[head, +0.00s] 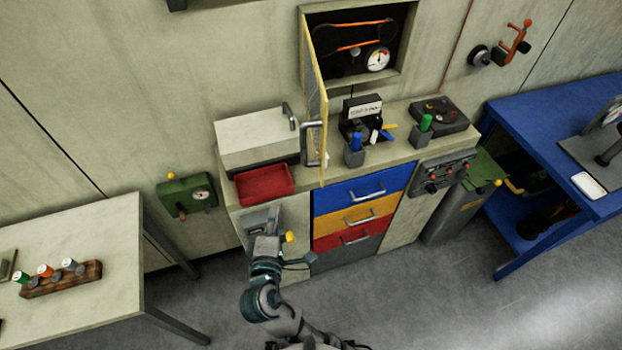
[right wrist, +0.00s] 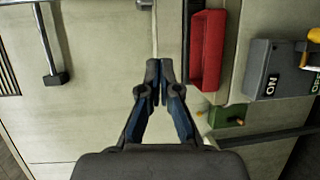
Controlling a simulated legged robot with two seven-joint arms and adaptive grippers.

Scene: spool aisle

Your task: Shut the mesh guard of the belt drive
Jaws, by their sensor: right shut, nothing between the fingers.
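The belt drive (head: 362,48) sits in a square recess in the wall, with orange belts and a round gauge. Its mesh guard (head: 315,85) is swung open at the recess's left side, seen nearly edge-on. Its yellow frame stands out over the counter, with a grey handle (head: 313,145) low on it. My right gripper (head: 265,244) is below and left of the guard, in front of the cabinet and apart from the handle. In the right wrist view, its fingertips (right wrist: 160,72) are together and hold nothing. My left gripper is not in view.
A grey switch box (head: 262,219) with a yellow knob is close to my right gripper. Pen cups (head: 354,157) and a dark device (head: 440,113) stand right of the guard.

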